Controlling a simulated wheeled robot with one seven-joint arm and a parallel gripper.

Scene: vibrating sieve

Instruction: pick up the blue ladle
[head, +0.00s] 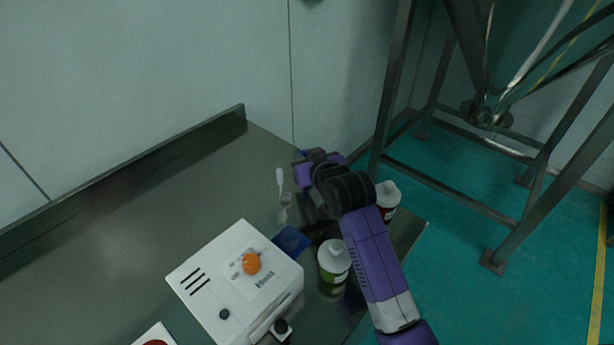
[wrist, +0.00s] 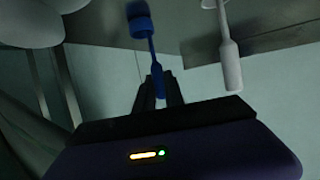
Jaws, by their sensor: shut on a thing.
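The blue ladle (wrist: 151,52) shows in the wrist view, its round blue head at the top and its handle running down to my gripper (wrist: 160,88). My gripper is shut on the handle end, with the dark fingers on both sides of it. In the head view my wrist hangs over the far end of the table, and the fingertips are hidden. A small blue patch shows beside the wrist there; I cannot tell if it is the ladle.
A white ladle (wrist: 230,62) is close on the right in the wrist view; a pale utensil (head: 281,180) stands on the grey table (head: 130,235). A white box (head: 215,285) with an orange item (head: 251,263), a green-labelled bottle (head: 334,262) and a red-labelled bottle (head: 387,196) are near my arm.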

